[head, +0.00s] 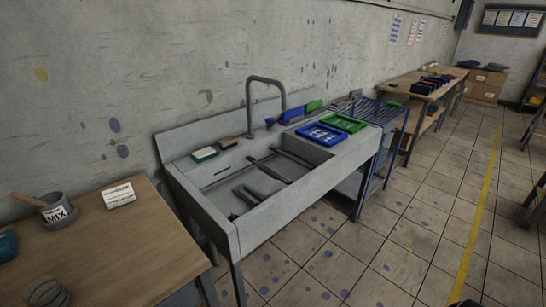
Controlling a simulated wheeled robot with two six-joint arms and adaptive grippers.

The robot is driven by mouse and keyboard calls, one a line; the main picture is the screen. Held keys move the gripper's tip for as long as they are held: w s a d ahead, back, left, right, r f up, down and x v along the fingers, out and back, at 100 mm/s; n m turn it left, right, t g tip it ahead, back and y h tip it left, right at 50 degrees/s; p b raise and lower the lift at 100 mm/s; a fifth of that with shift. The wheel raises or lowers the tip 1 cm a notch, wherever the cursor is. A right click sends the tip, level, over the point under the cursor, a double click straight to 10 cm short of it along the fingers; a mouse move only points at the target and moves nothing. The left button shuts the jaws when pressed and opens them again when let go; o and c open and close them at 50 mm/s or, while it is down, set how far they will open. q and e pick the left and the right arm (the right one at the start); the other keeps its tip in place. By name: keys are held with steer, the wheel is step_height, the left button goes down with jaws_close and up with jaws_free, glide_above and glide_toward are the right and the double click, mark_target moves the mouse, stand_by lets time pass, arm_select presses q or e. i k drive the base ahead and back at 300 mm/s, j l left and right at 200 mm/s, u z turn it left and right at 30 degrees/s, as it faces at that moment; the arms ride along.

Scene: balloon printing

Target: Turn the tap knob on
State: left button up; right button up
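The grey gooseneck tap (266,84) rises from the back ledge of the sink (232,232), near the middle of the head view. A small blue knob (269,122) sits at the ledge just right of the tap's base. It is too small to tell which way it is turned. I see no water coming from the spout. Neither of my grippers can be made out in the head view. Nothing touches the tap or the knob.
Dark tools (268,171) lie in the basin. A sponge (204,154) lies on the ledge; blue (321,134) and green (344,123) frames lie right of the basin. A wooden table (130,250) with a MIX pot (58,212) stands left. The tiled floor is open at right.

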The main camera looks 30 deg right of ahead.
mark_target(268, 121)
steer(key=z, duration=0.95)
steer(key=u, duration=0.3)
steer(key=l+u, duration=1.35)
